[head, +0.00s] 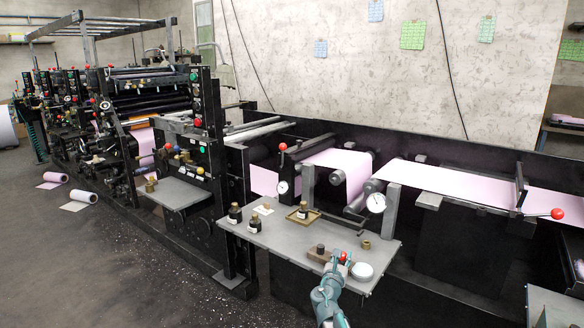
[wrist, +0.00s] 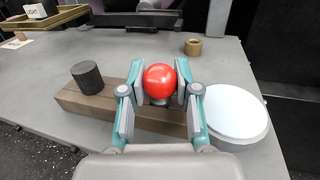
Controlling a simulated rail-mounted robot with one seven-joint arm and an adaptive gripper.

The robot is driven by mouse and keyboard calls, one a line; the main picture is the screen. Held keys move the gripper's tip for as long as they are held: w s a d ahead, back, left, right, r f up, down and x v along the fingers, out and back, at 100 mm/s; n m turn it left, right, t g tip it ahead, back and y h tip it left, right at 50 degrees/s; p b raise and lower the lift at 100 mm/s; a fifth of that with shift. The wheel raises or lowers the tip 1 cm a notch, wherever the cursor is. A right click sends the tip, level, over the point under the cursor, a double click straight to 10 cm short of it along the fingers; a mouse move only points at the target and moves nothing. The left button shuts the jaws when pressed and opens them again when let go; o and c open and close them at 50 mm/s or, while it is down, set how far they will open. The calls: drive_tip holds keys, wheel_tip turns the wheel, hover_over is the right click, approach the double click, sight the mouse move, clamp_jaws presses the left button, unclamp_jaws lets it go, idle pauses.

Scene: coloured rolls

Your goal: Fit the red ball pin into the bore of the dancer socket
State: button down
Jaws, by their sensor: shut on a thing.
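The red ball pin (wrist: 159,78) is between the two fingers of my gripper (wrist: 158,92) in the wrist view, above the brown wooden block (wrist: 80,98). Its round red head faces the camera; a short grey part shows below it, and the rest of the pin is hidden. I cannot tell whether its lower end is still in the block. In the head view the red ball (head: 343,256) shows at the tip of my gripper (head: 340,261), at the table's front. I cannot make out the dancer socket or its bore for certain in either view.
A dark cylinder (wrist: 87,75) stands on the block's left end. A white round dish (wrist: 236,112) lies right, close to my gripper. A brass ring (wrist: 193,47) stands behind. A shallow tray (head: 303,214) and dark bottles (head: 234,214) stand farther back; two dial gauges (head: 376,202) flank the rollers.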

idle(0.4)
drive_tip(key=shift+r+p, duration=2.05)
drive_tip(key=shift+r, duration=0.55)
drive_tip(key=shift+w+f, duration=0.1)
